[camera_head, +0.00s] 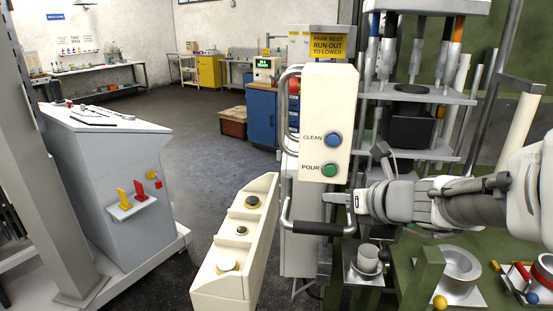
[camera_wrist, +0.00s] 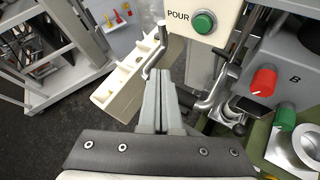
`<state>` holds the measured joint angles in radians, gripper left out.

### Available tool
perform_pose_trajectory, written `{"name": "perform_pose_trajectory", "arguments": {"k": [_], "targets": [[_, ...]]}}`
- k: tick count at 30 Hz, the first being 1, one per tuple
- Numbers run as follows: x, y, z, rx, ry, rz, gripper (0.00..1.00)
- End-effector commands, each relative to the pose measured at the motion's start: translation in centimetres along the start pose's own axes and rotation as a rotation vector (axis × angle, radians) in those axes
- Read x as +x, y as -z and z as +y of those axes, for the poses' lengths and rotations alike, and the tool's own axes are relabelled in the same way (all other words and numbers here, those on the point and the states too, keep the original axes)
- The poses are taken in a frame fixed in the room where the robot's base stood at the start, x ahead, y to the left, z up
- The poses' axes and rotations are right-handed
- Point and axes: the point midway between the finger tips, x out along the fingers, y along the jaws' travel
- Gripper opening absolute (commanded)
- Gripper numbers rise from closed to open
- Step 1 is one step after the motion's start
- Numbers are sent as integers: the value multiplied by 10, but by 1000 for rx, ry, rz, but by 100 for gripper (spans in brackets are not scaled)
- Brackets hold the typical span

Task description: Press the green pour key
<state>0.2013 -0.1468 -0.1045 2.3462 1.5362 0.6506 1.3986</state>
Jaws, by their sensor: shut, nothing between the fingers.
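The green pour key (camera_head: 329,170) is a round button low on a cream control box (camera_head: 326,105), beside the word POUR. A blue CLEAN key (camera_head: 333,139) sits above it. The green key also shows at the top of the wrist view (camera_wrist: 204,22). My gripper (camera_head: 327,198) is shut and empty, pointing left, a little below the green key and apart from it. In the wrist view its closed fingers (camera_wrist: 157,72) point up the picture, below and left of the key.
A bent handle with a black grip (camera_head: 318,229) hangs just below my fingertips. A cream beam (camera_head: 236,240) with round knobs stands to the left. A green bench with a cup (camera_head: 367,259) is below my arm. A red knob (camera_wrist: 262,82) is at right in the wrist view.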

Motion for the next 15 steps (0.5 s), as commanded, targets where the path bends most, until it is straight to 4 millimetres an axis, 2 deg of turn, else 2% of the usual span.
{"name": "perform_pose_trajectory", "arguments": {"k": [15], "targets": [[45, -33, -33, 0, 0, 1, 0]]}}
